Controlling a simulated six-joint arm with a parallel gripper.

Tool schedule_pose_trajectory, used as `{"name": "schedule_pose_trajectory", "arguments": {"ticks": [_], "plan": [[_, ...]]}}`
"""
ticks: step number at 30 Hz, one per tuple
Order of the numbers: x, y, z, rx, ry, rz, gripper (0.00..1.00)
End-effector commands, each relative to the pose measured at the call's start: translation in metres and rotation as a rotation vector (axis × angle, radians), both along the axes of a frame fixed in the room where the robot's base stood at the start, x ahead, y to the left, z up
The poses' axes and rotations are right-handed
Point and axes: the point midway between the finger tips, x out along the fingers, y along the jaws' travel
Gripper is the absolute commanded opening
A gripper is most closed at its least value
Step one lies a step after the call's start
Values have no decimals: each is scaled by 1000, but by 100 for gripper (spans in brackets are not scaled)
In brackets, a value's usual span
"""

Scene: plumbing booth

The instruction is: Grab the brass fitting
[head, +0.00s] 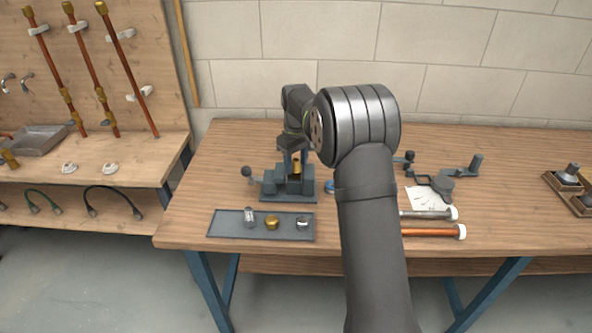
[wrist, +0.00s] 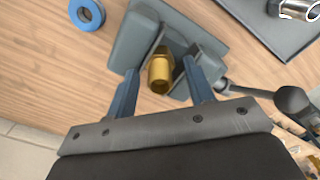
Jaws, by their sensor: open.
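A brass fitting (head: 296,168) stands upright in a grey vise (head: 287,190) on the wooden bench. In the wrist view the brass fitting (wrist: 160,73) sits between the vise jaws (wrist: 140,37). My gripper (head: 294,158) is open above the vise, its blue fingers on either side of the fitting. In the wrist view my gripper (wrist: 161,70) shows clear gaps between each finger and the fitting. A second, shorter brass piece (head: 272,224) lies on the grey tray in front.
The grey tray (head: 227,226) also holds two silver fittings (head: 250,217) (head: 302,223). A blue tape ring (wrist: 87,14) lies beside the vise. The vise handle (wrist: 265,96) sticks out close to my right finger. Pipes (head: 435,232) and a clamp tool (head: 440,185) lie to the right.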

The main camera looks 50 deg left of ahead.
Motion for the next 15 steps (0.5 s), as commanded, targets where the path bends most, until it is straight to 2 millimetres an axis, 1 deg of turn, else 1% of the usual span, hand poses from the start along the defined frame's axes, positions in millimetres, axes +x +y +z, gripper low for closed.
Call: {"name": "schedule_pose_trajectory", "arguments": {"ticks": [5,6,8,12,13,15], "plan": [[0,0,0,1,0,0,48],[0,0,0,1,0,0,44],[0,0,0,1,0,0,33],[0,0,0,1,-1,0,5],[0,0,0,1,0,0,0],[0,0,1,1,-1,0,0]]}}
